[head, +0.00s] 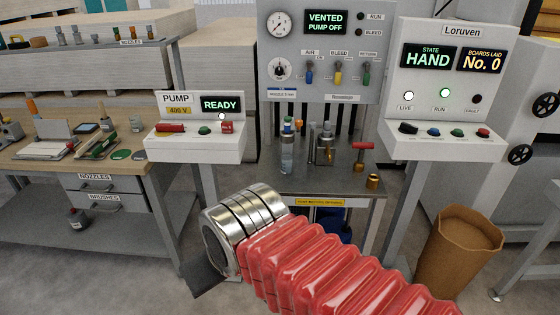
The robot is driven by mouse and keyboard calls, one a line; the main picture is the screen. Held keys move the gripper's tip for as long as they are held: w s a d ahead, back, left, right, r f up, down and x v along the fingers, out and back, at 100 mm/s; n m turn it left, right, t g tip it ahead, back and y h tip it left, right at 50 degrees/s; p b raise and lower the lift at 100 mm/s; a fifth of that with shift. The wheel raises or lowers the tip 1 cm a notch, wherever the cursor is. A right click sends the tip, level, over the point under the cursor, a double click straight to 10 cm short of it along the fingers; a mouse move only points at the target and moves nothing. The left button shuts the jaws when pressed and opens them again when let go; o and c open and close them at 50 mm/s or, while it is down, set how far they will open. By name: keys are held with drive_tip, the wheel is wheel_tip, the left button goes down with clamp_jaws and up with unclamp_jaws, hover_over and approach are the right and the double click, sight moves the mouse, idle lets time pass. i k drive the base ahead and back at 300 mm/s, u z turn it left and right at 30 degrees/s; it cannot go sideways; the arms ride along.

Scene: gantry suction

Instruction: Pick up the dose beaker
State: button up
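On the small metal table (318,186) under the gauge panel stands a slim clear vessel (287,158), upright at the left. It looks most like the dose beaker, but it is too small to be sure. Something with a green and blue top shows just above it. A metal pot-like fitting (325,152) stands to its right. A red bellows sleeve with a shiny banded metal collar (248,213) crosses the lower foreground, in front of and below the table. The collar is apart from the vessel in the picture.
A red-handled fitting (359,155) and a brass piece (373,181) stand on the table's right. The pump box (195,141) and Loruven console (447,85) flank the table. A wooden bench (60,165) is at left, a brown bin (456,252) at right.

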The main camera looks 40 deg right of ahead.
sight(287, 165)
drive_tip(key=z, duration=0.05)
drive_tip(key=i, duration=0.95)
drive_tip(key=z, duration=0.5)
drive_tip(key=i, duration=0.65)
drive_tip(key=z, duration=0.35)
